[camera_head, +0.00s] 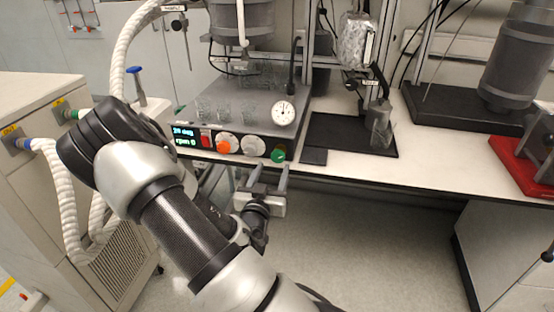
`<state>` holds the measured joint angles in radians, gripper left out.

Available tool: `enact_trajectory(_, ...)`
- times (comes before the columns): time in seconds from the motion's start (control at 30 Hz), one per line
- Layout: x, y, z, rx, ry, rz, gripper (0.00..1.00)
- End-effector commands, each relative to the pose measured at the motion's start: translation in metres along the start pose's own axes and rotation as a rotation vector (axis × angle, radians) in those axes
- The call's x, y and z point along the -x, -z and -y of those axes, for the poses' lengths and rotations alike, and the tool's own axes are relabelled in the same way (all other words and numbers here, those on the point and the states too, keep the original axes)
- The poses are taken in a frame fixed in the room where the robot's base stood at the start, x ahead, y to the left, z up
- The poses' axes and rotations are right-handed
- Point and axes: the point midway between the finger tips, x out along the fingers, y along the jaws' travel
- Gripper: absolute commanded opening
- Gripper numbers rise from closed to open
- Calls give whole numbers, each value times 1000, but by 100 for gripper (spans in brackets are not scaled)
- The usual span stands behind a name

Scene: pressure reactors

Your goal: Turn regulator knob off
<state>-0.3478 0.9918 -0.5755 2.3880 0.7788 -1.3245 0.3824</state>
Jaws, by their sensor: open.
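The reactor's control panel (189,143) faces me at the bench's front edge. Its display reads what looks like "20 deg" and "rpm 0". Right of the display are a red switch (206,141), an orange-centred knob (225,144), a pale round knob (253,146) and a green knob (278,154). I cannot tell which of these is the regulator knob. My gripper (268,172) is open and empty, just below and in front of the panel near the pale and green knobs. Its fingers point toward the panel and appear apart from the knobs.
A white dial gauge (284,113) stands above the green knob. Glassware (222,110) sits on the unit. A black mat (337,143) lies to the right. White hoses (59,191) and a cabinet (118,238) are at left. The floor (370,245) below the bench is clear.

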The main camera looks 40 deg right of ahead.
Motion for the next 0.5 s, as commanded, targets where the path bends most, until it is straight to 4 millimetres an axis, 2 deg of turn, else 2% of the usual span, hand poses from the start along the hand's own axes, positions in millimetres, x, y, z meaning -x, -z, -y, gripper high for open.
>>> enact_trajectory(0.03,-12,0,-2,0,-4,-3,53)
enact_trajectory(0.2,-44,0,-1,2,-2,-3,53)
enact_trajectory(0.33,-60,0,0,1,-1,-1,53)
enact_trajectory(0.5,-69,0,-1,2,-1,1,53)
